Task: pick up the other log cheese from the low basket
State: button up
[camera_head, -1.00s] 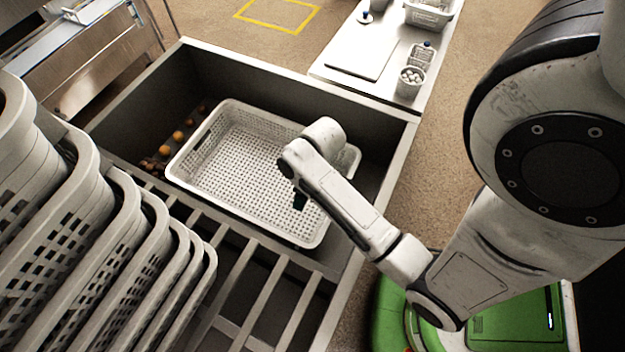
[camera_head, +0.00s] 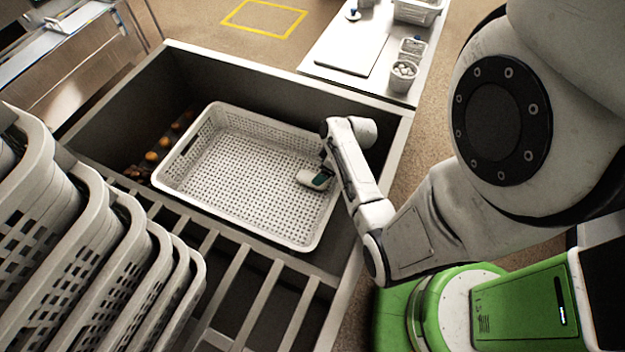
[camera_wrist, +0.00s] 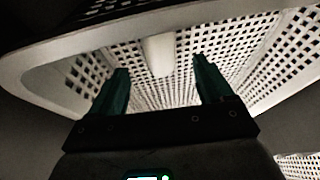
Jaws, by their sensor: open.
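The low basket (camera_head: 212,215) is white and perforated, and lies in a dark bin. A pale, rounded log cheese (camera_wrist: 158,58) shows in the wrist view against the perforated basket wall, ahead of my fingertips and roughly midway between them. In the head view a small whitish shape shows beside my gripper (camera_head: 320,179), inside the basket's right side; I cannot tell there which part is cheese. My gripper (camera_wrist: 160,72) is open, its dark green fingers apart with nothing held between them. The basket rim (camera_wrist: 45,62) crosses the left of the wrist view.
Nested grey baskets (camera_head: 75,240) stand at the lower left. Metal slats (camera_head: 255,300) run in front of the low basket. Several orange round items (camera_head: 152,156) lie in the bin left of it. A white counter (camera_head: 345,45) with containers is behind. The basket's middle looks empty.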

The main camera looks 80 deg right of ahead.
aim_at(305, 177)
jog(key=shift+x, duration=3.35)
jog(key=shift+r, duration=0.1)
jog(key=shift+c, duration=0.5)
jog(key=c, duration=1.1)
jog(key=shift+c, duration=0.2)
